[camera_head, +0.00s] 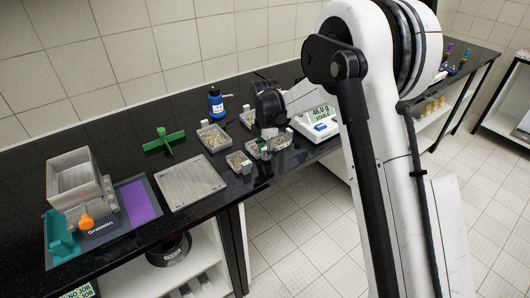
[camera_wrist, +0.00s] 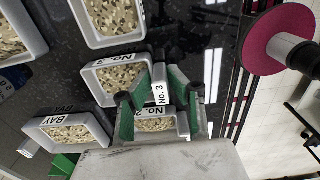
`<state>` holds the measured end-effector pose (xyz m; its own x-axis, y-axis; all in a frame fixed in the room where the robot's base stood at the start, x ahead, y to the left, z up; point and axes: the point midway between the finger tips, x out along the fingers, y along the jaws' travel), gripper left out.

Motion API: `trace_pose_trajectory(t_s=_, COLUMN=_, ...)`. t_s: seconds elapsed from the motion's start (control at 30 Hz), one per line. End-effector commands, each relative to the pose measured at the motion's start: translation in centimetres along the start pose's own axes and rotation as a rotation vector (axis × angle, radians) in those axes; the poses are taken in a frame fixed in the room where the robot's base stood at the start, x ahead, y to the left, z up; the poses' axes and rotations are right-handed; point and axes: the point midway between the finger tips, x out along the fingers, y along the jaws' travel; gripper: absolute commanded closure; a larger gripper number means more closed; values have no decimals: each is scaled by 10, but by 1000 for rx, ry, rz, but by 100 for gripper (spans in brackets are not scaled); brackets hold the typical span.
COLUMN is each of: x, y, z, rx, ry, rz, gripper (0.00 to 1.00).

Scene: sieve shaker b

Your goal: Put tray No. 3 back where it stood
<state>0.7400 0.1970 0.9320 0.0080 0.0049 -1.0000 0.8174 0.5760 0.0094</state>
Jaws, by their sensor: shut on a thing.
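Tray No. 3 is a small pale tray of speckled grains, with its label on the rim (camera_wrist: 126,58) in the wrist view. My gripper (camera_wrist: 159,93) has green-padded fingers and is shut on the white tab marked No. 3 at the tray's side. In the head view my gripper (camera_head: 266,147) is among the small trays near the bench's front edge, with tray No. 3 partly hidden by it. I cannot tell whether the tray touches the bench. Tray No. 2 (camera_wrist: 146,112) is close beside it, partly behind my fingers.
A larger grain tray (camera_head: 215,147) stands behind. A balance (camera_head: 319,124) reading 46.0 g is to the right. A flat plate (camera_head: 191,181) and green cross (camera_head: 163,141) are left.

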Motion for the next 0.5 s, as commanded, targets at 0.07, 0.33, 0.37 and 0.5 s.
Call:
trace_pose_trajectory(t_s=0.07, x=3, y=0, z=0, rx=0, ry=0, rz=0, gripper=99)
trace_pose_trajectory(t_s=0.33, x=2, y=0, z=0, rx=0, ry=0, rz=0, gripper=66)
trace_pose_trajectory(t_s=0.37, x=2, y=0, z=0, rx=0, ry=0, rz=0, gripper=66)
trace_pose_trajectory(t_s=0.5, x=2, y=0, z=0, rx=0, ry=0, rz=0, gripper=66)
